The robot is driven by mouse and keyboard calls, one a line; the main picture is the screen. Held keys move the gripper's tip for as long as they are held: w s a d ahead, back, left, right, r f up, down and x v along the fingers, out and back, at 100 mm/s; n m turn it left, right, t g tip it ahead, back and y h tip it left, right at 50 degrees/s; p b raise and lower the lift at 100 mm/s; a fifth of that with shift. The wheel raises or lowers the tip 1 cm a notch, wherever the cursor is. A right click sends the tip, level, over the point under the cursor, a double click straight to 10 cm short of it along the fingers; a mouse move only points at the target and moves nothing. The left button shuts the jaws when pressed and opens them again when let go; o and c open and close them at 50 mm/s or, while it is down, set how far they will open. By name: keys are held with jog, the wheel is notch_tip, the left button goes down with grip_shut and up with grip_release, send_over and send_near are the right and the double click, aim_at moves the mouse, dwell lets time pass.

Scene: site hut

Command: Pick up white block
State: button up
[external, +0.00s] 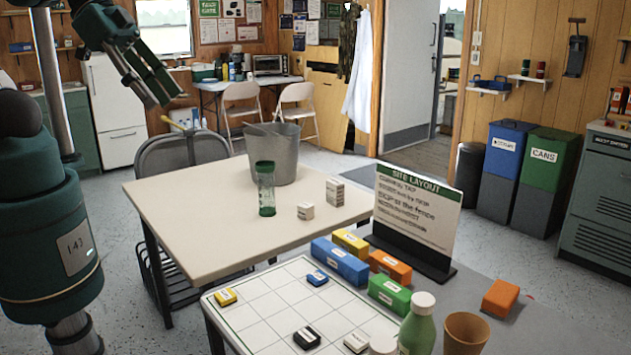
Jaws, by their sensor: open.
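Several white blocks show. A small white block (306,211) and a taller white block (336,194) stand near each other on the beige table (180,215). Another white block (356,342) with dark print lies on the white grid board (265,305) at the front. I cannot tell which one the task means. My gripper (164,96) is open and empty, high at the upper left. It is well above and away from all the white blocks.
A grey bucket (273,155) and a green-capped bottle (266,190) stand on the beige table. Yellow, blue, orange and green blocks (389,293), a sign (418,212), a green bottle (417,325) and a brown cup (464,334) crowd the front right. The beige table's left side is clear.

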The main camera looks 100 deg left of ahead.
jog(key=shift+w+a, duration=0.1)
dwell(0.3)
jog(key=n+g+b, duration=0.7)
jog(key=n+b, duration=0.3)
jog(key=n, duration=0.2)
send_over(306, 204)
jog(key=f, duration=3.3)
jog(key=shift+d+f, duration=0.25)
jog(key=shift+d, duration=0.1)
jog(key=shift+a+f, duration=0.2)
jog(key=shift+f, duration=0.1)
jog(key=shift+f, duration=1.3)
